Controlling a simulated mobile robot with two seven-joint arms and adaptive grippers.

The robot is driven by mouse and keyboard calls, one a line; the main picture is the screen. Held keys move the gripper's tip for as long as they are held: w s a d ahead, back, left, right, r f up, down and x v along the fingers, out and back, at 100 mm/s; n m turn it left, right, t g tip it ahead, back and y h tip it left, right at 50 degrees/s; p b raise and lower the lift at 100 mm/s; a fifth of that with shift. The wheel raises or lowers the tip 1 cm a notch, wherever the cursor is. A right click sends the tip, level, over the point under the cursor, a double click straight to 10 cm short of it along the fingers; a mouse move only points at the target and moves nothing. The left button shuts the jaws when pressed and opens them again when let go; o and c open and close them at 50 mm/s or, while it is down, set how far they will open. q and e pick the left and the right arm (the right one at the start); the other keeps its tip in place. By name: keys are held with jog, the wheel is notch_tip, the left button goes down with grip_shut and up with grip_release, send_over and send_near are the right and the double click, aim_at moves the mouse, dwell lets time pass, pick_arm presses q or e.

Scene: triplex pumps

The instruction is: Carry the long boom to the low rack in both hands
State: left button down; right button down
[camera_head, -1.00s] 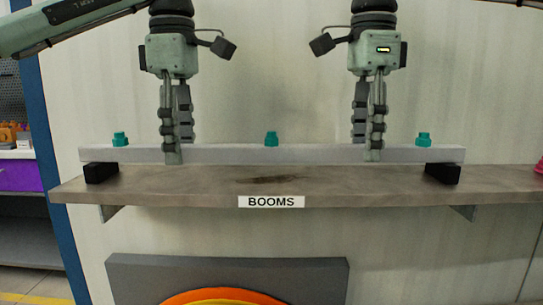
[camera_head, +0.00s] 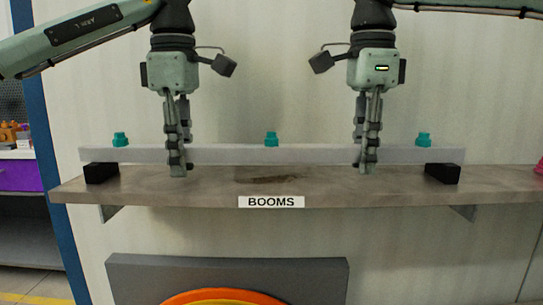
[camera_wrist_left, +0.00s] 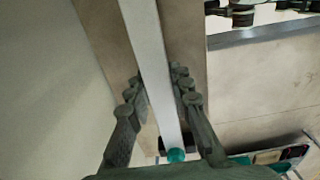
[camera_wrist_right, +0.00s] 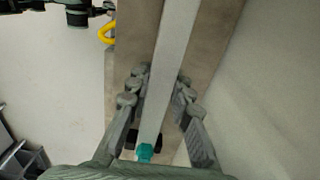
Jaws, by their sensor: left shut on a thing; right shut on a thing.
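The long boom (camera_head: 270,155) is a pale grey bar with three teal knobs on top. It lies level across two black blocks (camera_head: 101,173) on a shelf labelled BOOMS. My left gripper (camera_head: 181,156) is shut on the boom left of its middle, fingers pointing down. My right gripper (camera_head: 364,156) is shut on it right of its middle. In the left wrist view (camera_wrist_left: 160,100) and right wrist view (camera_wrist_right: 158,100) the bar runs between the fingers. I cannot make out the low rack.
The brown shelf (camera_head: 270,183) sticks out from a pale wall. Below it hangs a grey panel (camera_head: 130,275) with coloured arcs. A pink object (camera_head: 540,167) sits at the shelf's right end. Another rack with a purple bin (camera_head: 20,175) stands at the far left.

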pick_arm(q)
jog(key=shift+r, duration=0.1)
pick_arm(e)
jog(key=shift+r, duration=0.1)
dwell(0.3)
